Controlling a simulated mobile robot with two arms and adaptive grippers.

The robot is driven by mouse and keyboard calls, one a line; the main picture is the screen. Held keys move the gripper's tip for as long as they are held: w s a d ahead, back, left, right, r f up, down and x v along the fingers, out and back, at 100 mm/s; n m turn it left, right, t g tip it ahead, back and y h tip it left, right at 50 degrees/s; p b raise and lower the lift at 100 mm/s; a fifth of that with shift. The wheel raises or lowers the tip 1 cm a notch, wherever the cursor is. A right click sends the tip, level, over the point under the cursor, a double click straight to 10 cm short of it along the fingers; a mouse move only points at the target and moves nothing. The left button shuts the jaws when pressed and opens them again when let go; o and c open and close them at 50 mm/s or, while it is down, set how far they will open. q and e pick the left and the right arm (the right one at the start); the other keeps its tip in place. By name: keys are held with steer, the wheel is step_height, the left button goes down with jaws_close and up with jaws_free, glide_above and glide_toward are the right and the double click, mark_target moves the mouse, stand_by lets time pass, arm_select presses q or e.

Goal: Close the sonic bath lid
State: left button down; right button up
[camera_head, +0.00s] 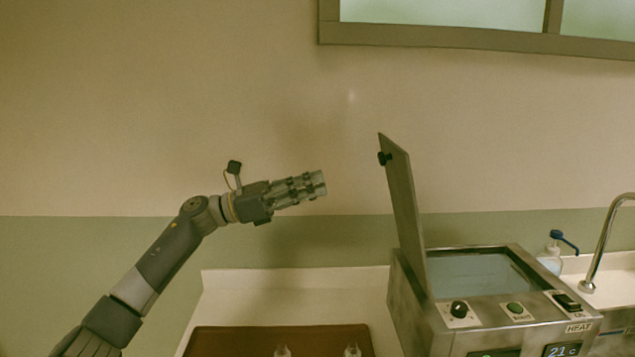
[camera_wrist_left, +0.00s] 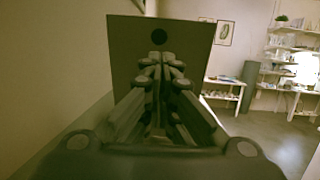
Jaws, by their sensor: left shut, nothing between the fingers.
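The sonic bath (camera_head: 460,325) is a metal box on the counter at the lower right of the head view. Its lid (camera_head: 403,200) stands up, nearly upright, on the left side of the open tank, with a dark knob (camera_head: 385,158) near its top. My left gripper (camera_head: 322,184) is shut and empty, to the left of the lid at about the knob's height, pointing at it with a gap between. In the left wrist view the lid (camera_wrist_left: 125,55) fills the space beyond the shut fingers, and its dark round knob (camera_wrist_left: 159,37) shows just above the fingertips. My right gripper is out of view.
A brown tray (camera_head: 230,343) with small bottles (camera_head: 352,350) lies on the white counter (camera_head: 290,290) below my left arm. A pump bottle (camera_head: 551,258) and a curved tap (camera_head: 603,245) stand right of the bath. The bath's front has a dial and buttons.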

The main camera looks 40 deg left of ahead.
mark_target(381, 164)
arm_select(q)
steer(key=p+x, duration=0.5)
steer(key=x, duration=0.5)
steer(key=shift+r, duration=0.2)
steer(key=shift+w+d+p, duration=0.35)
steer(key=shift+w+d, duration=0.05)
steer(key=shift+d, duration=0.1)
